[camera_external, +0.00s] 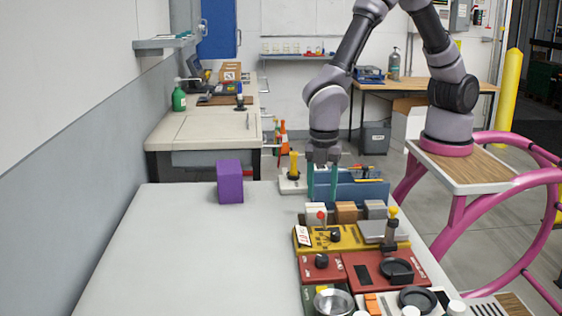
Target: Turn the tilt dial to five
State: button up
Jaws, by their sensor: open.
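My gripper (322,188) hangs down with its two teal fingers apart, behind the row of small blocks at the back of the panels. Nothing shows between the fingers. A black knob (336,236) stands on a yellow panel (364,238), in front of the gripper and apart from it. Another black knob (321,260) stands on a small red panel (325,274) nearer the camera. The lettering and scale marks are too small to read, so I cannot tell which knob is the tilt dial or where it points.
A purple block (230,182) stands on the grey table (190,250), whose left part is clear. A red-topped knob (321,216) and a yellow-topped lever (391,224) rise near the black knobs. A blue holder (360,193) stands behind the panels.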

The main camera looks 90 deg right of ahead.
aim_at(322, 221)
jog(key=shift+f, duration=2.75)
grip_shut()
